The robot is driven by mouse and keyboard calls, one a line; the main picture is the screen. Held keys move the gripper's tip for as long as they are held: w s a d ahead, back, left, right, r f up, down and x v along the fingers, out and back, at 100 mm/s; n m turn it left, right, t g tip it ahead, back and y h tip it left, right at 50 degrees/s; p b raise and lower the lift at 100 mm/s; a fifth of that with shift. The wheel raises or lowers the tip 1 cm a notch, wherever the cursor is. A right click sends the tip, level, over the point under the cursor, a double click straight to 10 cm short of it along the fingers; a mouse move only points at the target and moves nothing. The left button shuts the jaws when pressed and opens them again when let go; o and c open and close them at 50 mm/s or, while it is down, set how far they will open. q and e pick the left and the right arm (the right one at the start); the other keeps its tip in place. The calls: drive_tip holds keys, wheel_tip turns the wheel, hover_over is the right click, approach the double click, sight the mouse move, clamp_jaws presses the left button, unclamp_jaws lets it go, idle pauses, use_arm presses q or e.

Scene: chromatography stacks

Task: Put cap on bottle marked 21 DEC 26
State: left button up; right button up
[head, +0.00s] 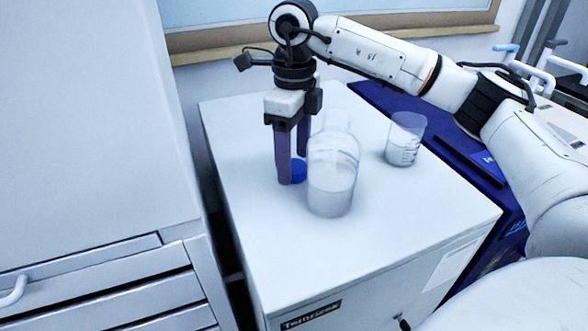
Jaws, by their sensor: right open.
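A clear bottle (331,180) with whitish contents stands upright on the white cabinet top; I cannot read any date on it. A blue cap (299,172) sits low behind the bottle's left side, partly hidden by a finger and the bottle. My right gripper (293,170) points straight down with its two dark purple fingers open. Its fingertips are beside the cap, just left of and behind the bottle. I cannot tell whether the fingers touch the cap. My left gripper is not in view.
A clear beaker (403,140) with whitish contents stands to the right of the bottle. The white cabinet top (265,245) is clear at the front and left. A tall grey drawer unit (90,150) stands at left, and a dark blue surface (440,135) lies behind right.

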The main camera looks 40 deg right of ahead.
sight(294, 166)
drive_tip(key=shift+f, duration=0.45)
drive_tip(key=c, duration=1.1)
wheel_tip(294, 166, up, 10)
drive_tip(key=shift+r+p, duration=0.1)
drive_tip(key=shift+p, duration=0.5)
